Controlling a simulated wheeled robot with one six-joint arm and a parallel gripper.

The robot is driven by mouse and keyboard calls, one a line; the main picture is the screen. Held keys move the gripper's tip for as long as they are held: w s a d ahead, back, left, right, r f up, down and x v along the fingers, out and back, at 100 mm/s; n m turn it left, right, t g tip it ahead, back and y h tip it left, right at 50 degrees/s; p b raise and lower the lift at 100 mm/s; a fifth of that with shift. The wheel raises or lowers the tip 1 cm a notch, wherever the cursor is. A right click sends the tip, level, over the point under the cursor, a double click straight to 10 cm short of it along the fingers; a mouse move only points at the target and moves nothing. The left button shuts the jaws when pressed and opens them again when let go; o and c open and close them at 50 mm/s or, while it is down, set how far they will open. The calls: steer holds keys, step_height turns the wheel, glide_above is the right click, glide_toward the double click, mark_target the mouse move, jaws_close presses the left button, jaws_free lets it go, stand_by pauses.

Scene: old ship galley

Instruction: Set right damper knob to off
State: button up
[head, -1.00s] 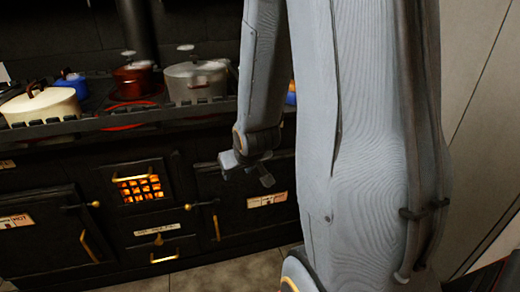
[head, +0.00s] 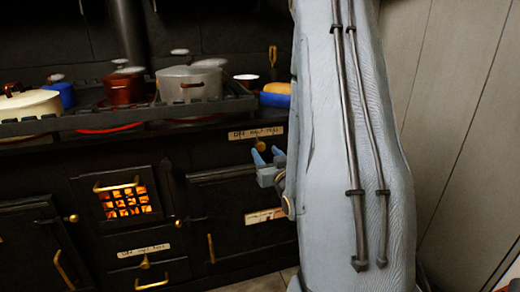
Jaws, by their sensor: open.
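The right damper knob (head: 260,145) is a small brass knob on the black stove front, just under a pale label strip (head: 257,132) reading off, half, full. Which mark it points to is too small to tell. My gripper (head: 268,157), with two blue-grey fingers, is open and empty. Its fingertips point up and show just below the knob. I cannot tell whether they touch it. My arm hides the stove's right end.
A rail (head: 120,118) edges the stove top, with a grey pot (head: 190,83), a red pot (head: 124,88) and a cream pot (head: 28,104) behind it. A glowing grate (head: 127,202) and a second labelled brass knob (head: 145,262) are lower left. A pale wall (head: 450,110) stands right.

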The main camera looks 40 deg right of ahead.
mark_target(261, 147)
steer(key=x, duration=0.6)
jaws_close()
